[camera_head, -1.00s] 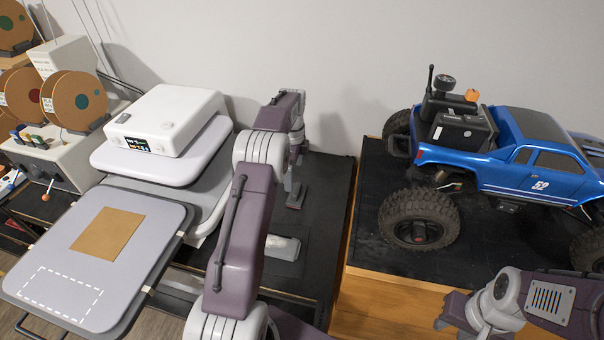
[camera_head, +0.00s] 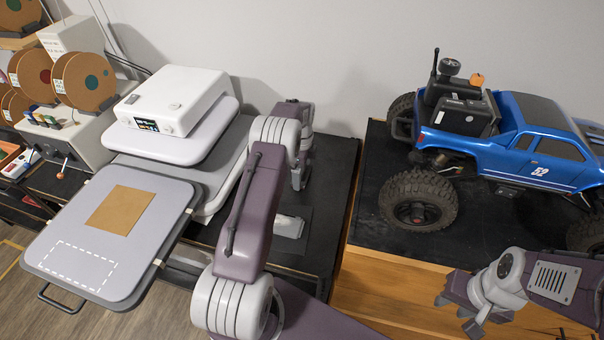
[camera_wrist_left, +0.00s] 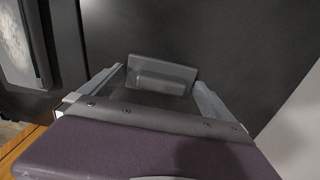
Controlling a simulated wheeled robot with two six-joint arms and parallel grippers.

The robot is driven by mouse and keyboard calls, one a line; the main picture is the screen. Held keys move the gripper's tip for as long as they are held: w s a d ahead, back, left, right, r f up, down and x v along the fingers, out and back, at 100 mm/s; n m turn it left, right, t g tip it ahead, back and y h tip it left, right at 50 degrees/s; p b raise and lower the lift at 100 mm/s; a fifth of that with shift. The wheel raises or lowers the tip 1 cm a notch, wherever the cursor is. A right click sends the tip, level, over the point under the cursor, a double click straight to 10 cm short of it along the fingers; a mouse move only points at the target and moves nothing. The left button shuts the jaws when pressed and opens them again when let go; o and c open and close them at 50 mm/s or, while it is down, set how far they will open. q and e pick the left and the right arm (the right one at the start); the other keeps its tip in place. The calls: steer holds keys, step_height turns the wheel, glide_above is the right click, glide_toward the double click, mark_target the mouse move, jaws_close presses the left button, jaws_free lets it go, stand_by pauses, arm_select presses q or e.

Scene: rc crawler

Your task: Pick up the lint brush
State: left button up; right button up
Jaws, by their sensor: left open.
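A grey block, which looks like the lint brush (camera_wrist_left: 160,76), lies on the dark surface in the left wrist view, between and just beyond my fingertips. My left gripper (camera_wrist_left: 152,84) is open above it, one finger to each side, with no visible contact. In the head view my left gripper (camera_head: 298,178) is low over the black tabletop behind my arm, and I cannot make out the brush there. My right gripper (camera_head: 457,312) appears open and empty at the lower right, in front of the wooden bench.
A pale pad on a dark mat (camera_head: 290,226) lies in front of my left gripper. A heat press (camera_head: 170,100) with a grey platen stands left. A blue crawler truck (camera_head: 540,150) stands on the right bench. The wall is close behind.

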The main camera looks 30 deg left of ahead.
arm_select(q)
steer(key=shift+a, duration=0.1)
steer(key=c, duration=1)
steer(key=shift+c, duration=0.2)
steer(key=shift+r, duration=0.5)
step_height(320, 180, up, 3)
steer(key=shift+w+f+b, duration=0.1)
steer(key=shift+b, duration=0.6)
steer(key=w+d+r+p, duration=0.5)
steer(key=d+r, duration=0.2)
steer(key=d, duration=0.3)
steer(key=shift+d+p, duration=0.2)
steer(key=shift+p, duration=0.15)
